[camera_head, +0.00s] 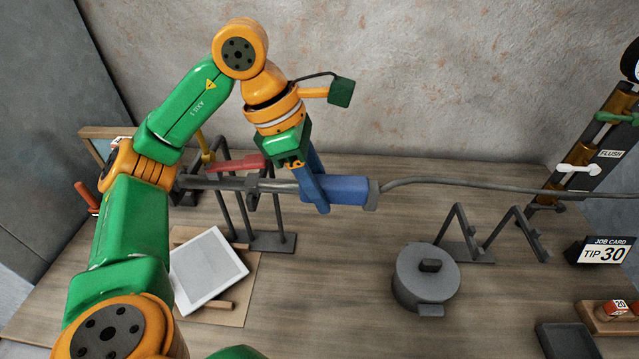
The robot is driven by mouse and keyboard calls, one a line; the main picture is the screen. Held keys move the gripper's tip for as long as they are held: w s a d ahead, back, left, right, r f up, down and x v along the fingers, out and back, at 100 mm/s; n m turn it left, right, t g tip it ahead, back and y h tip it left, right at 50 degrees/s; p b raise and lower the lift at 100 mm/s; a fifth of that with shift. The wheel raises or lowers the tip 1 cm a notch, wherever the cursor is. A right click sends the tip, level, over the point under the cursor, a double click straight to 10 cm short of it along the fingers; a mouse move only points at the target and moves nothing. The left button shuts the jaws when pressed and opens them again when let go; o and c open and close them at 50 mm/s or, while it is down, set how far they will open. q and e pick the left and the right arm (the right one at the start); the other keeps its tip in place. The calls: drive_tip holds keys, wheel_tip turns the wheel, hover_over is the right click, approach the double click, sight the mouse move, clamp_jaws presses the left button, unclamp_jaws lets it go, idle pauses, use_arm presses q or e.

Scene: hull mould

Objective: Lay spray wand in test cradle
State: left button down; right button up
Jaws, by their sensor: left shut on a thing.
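My left gripper (316,192) is shut on the blue grip (345,190) of the spray wand. The wand lies about level in the picture, its grey barrel (235,184) pointing left and a red lever (237,164) above it. A grey hose (450,182) leaves its right end. The barrel crosses in front of a dark rack with upright posts (270,240); I cannot tell whether they touch. A dark stand with V-shaped notches (468,250), which looks like the test cradle, stands empty on the table to the right of the wand. My right gripper is not in view.
A grey lidded pot (424,280) stands in front of the notched stand. A white tablet (208,268) lies on a board at left. At right are a job card reading TIP 30 (604,251), a flush post (606,160) and a dark tray (568,342). The front middle table is clear.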

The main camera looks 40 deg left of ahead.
use_arm(q)
drive_tip(key=shift+f, duration=0.2)
drive_tip(key=shift+c, duration=2)
unclamp_jaws()
drive_tip(key=p+v, duration=0.2)
drive_tip(key=v, duration=0.4)
drive_tip(key=shift+r, duration=0.35)
drive_tip(key=shift+s+a+r, duration=0.15)
drive_tip(key=shift+s+r, duration=0.05)
drive_tip(key=shift+s, duration=0.05)
drive_tip(key=shift+w+f, duration=0.1)
